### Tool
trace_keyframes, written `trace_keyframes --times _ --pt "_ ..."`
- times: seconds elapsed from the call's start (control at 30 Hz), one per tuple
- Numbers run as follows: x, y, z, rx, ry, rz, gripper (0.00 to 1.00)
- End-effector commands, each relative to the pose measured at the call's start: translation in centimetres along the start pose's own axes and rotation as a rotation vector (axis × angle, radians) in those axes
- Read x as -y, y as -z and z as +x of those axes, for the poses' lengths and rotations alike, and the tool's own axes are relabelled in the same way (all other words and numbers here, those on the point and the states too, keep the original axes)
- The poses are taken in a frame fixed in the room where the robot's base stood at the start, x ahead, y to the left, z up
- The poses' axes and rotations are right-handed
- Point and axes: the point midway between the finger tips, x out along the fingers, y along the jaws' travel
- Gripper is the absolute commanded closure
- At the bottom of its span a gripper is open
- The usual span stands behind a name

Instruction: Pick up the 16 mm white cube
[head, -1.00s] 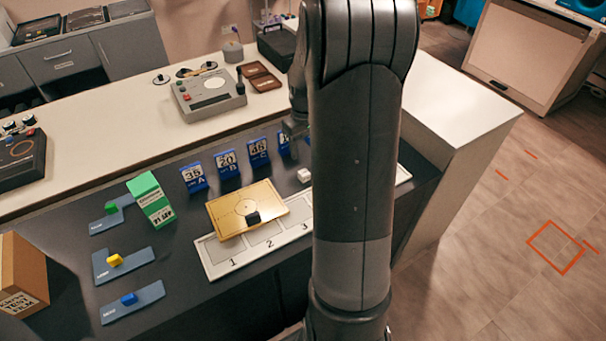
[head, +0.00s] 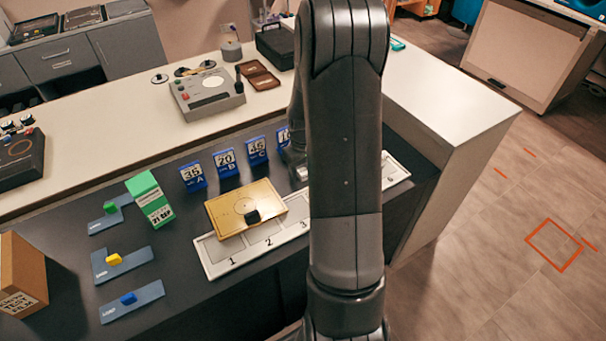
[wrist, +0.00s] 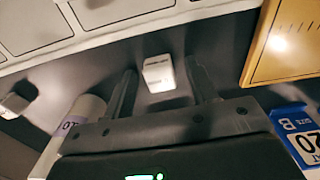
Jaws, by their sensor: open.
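The small white cube (wrist: 158,73) sits on the dark counter in the wrist view, between the tips of my gripper (wrist: 163,84). Dark gaps show between it and each finger. My gripper is open and empty, with one finger on each side of the cube. In the head view my arm covers most of the gripper and I cannot make out the cube clearly.
A gold plate (wrist: 285,45) and a blue number card (wrist: 296,138) lie close on the right in the wrist view. A white cylinder (wrist: 82,112) and another small white piece (wrist: 14,105) are on the left. The white numbered tray (head: 222,268) borders the work area.

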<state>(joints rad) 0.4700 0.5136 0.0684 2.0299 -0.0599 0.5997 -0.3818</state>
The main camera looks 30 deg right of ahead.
Motion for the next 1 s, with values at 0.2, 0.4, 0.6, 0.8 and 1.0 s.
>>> trace_keyframes --times 0.2,0.4,0.6,0.8,1.0 --pt "0.01 0.01 -0.03 0.0 0.0 0.0 0.59" --pt "0.0 0.01 -0.04 0.0 0.0 0.0 0.75" --pt "0.0 0.01 -0.05 0.0 0.0 0.0 0.91" --pt "0.0 0.01 -0.05 0.0 0.0 0.0 0.95" --pt "-0.01 0.03 -0.53 -0.001 0.0 0.0 0.95"
